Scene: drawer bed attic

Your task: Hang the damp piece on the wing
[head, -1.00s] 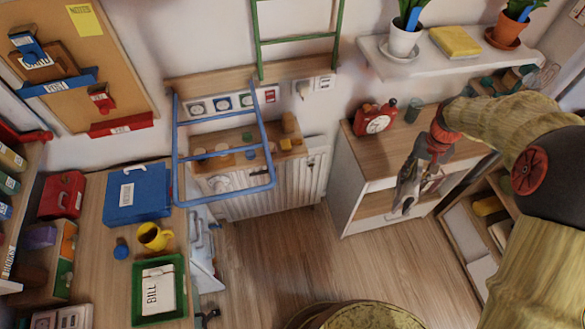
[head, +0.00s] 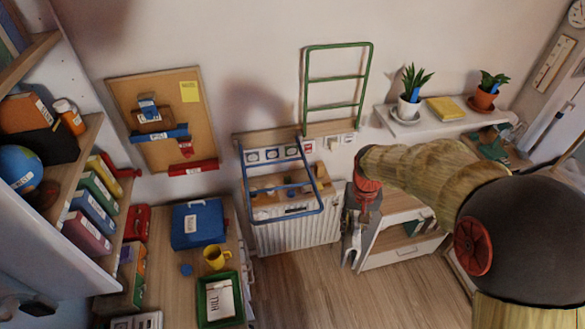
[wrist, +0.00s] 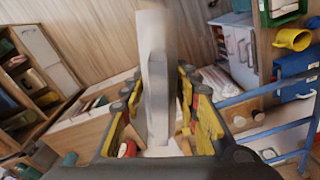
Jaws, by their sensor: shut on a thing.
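A grey-white limp piece (head: 351,246) hangs from my gripper (head: 360,212). In the wrist view the piece (wrist: 158,95) runs between the yellow-and-black fingers of my gripper (wrist: 157,85), which is shut on it. A blue barred wing (head: 290,216) sticks out from the wall over the radiator, just left of my gripper and apart from it in the picture. Its blue bars (wrist: 270,88) also show at the right of the wrist view. A green barred wing (head: 340,46) stands upright against the wall, above and behind my gripper. Both wings look bare.
A white radiator (head: 295,236) stands below the blue wing. A wooden-topped cabinet (head: 405,208) stands right of my gripper. A wall shelf (head: 440,124) holds plants above it. A desk (head: 180,275) with a blue case (head: 197,224) and yellow mug (head: 216,257) is at left.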

